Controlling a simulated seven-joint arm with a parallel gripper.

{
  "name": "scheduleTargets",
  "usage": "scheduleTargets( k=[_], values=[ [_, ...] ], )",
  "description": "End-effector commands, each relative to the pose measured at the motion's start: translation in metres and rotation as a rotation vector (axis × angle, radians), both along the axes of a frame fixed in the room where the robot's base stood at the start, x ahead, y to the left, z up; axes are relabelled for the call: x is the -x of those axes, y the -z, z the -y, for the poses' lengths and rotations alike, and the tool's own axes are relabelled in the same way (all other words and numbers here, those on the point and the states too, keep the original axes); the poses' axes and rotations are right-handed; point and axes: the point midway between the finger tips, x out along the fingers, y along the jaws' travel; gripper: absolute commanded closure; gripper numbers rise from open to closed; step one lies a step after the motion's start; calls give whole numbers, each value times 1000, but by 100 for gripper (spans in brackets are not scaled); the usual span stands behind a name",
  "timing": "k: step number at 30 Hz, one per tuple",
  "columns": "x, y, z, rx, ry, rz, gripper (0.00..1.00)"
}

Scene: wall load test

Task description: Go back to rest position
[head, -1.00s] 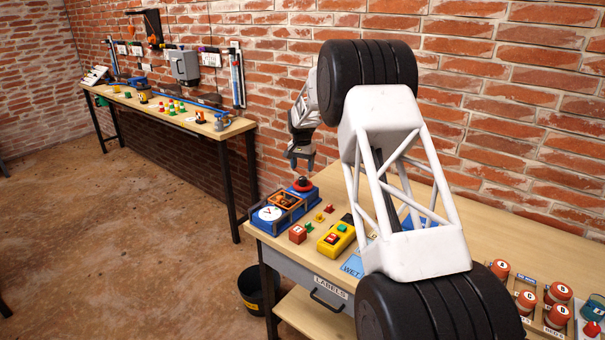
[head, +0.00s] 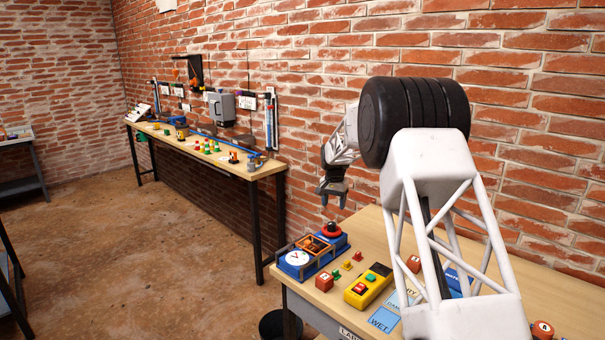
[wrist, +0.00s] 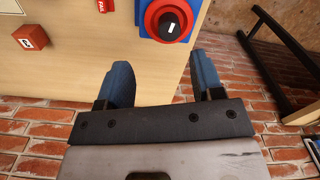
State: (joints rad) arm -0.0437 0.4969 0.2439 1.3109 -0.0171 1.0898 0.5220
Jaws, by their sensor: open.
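My gripper (head: 332,194) hangs in the air in the head view, above the far left end of the near bench (head: 375,226). Its fingers are apart with nothing between them. In the wrist view the two blue fingertips of my gripper (wrist: 163,82) are spread and empty. A red round button with a dark centre on a blue base (wrist: 168,22) lies beyond the fingers, apart from them. In the head view this red button (head: 332,228) is at the bench's back left corner, below my gripper.
A brick wall (head: 520,120) runs behind the bench. A second bench (head: 225,163) stands farther left.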

Motion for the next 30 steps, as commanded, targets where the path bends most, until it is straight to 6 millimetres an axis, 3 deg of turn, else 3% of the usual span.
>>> scheduleTargets(
  k=[15,30],
  values=[
    [104,-88,13,-1,-75,40,39],
    [223,-150,23,2,-152,78,39]
  ],
)
